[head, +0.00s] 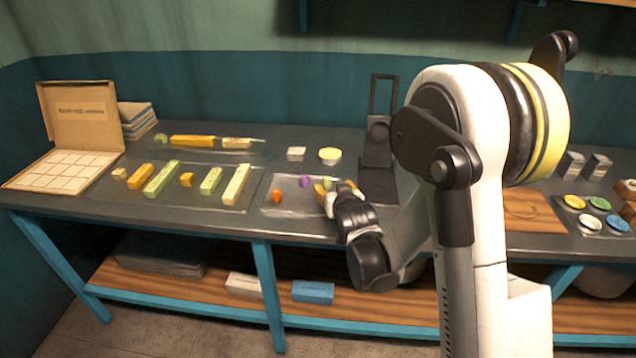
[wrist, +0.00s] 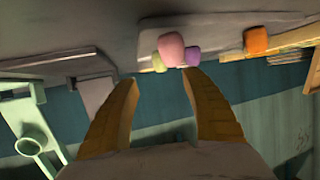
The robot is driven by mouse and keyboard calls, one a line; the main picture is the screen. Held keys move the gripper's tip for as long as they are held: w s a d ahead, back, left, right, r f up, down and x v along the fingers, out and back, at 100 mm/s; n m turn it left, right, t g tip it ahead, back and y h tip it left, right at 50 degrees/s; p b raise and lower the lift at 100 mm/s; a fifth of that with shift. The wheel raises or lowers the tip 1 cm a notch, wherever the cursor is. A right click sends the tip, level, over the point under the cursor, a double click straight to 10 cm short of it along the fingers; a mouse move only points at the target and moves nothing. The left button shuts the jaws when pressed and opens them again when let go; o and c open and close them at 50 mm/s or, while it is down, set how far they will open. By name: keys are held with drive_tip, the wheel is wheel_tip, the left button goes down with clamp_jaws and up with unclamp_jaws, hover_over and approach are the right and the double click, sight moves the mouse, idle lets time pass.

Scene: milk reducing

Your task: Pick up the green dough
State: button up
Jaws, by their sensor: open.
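A pale yellow-green dough lump (wrist: 157,63) shows in the wrist view, partly behind a pink lump (wrist: 171,48). A purple lump (wrist: 192,56) is just right of the pink one. The purple lump also shows in the head view (head: 305,182). My gripper (wrist: 159,78) is open and empty, its yellow fingers spread just short of these lumps. In the head view my gripper (head: 323,190) hangs over the right part of a small tray (head: 285,209) and largely hides the green and pink lumps.
An orange lump (head: 277,196) lies at the left of the small tray. A tray (head: 206,199) of coloured bars is to its left, and a black stand (head: 378,150) rises behind my gripper. A green ball (head: 160,139) lies at the back left.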

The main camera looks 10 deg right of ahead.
sight(327, 183)
drive_tip(key=b+x, duration=0.3)
drive_tip(key=x, duration=0.6)
drive_tip(key=shift+b, duration=0.3)
drive_tip(key=shift+a+r, duration=0.1)
drive_tip(key=c, duration=1.1)
